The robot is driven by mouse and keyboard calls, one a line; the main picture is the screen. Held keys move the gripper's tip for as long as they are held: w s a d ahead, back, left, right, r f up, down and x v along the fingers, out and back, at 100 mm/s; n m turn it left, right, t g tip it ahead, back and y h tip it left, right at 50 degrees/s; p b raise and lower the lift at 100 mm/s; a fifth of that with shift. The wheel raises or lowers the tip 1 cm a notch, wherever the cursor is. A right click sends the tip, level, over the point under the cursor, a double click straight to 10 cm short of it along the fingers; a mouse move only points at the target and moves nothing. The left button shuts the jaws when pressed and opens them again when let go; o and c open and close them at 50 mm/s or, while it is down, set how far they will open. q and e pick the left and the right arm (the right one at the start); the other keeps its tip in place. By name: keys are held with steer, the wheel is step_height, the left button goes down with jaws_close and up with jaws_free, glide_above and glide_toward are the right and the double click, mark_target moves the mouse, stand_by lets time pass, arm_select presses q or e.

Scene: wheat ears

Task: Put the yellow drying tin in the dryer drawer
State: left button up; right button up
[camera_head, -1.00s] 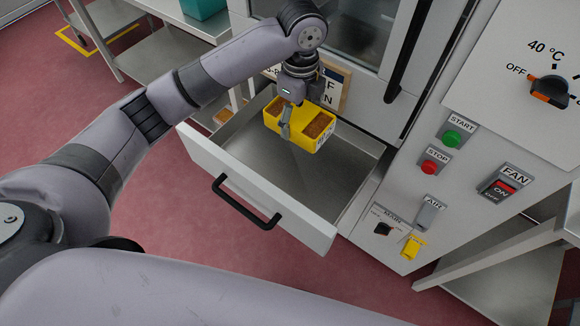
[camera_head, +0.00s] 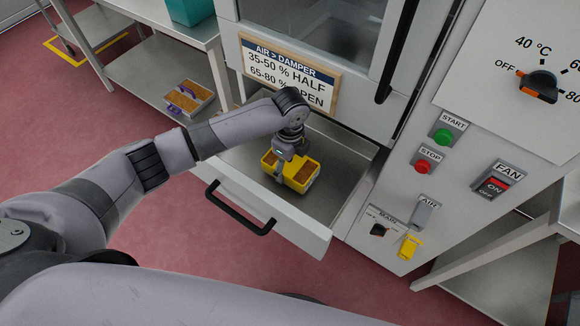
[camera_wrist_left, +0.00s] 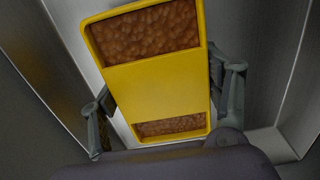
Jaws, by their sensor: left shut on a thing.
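The yellow drying tin (camera_head: 302,184) holds brown grain in its compartments. My left gripper (camera_head: 287,168) is shut on the tin, with its fingers on two opposite sides. The tin is inside the open dryer drawer (camera_head: 319,233), low between its walls; I cannot tell whether it touches the drawer floor. In the left wrist view the yellow tin (camera_wrist_left: 158,92) fills the middle, with a gripper finger on either side (camera_wrist_left: 165,106) and metal drawer walls around it. My right gripper is not in view.
The dryer has a black drawer handle (camera_head: 238,210) and a damper sign (camera_head: 290,74) above the drawer. Its control panel with START (camera_head: 443,136) and STOP (camera_head: 422,166) buttons is at right. A steel table (camera_head: 150,70) at left bears a teal bin (camera_head: 190,10) and, lower, a purple-handled tin (camera_head: 188,98).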

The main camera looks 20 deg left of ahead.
arm_select(q)
steer(key=shift+f, duration=0.9)
steer(key=o, duration=1.4)
steer(key=shift+f, duration=0.15)
step_height(320, 180, up, 12)
steer(key=shift+r, duration=0.15)
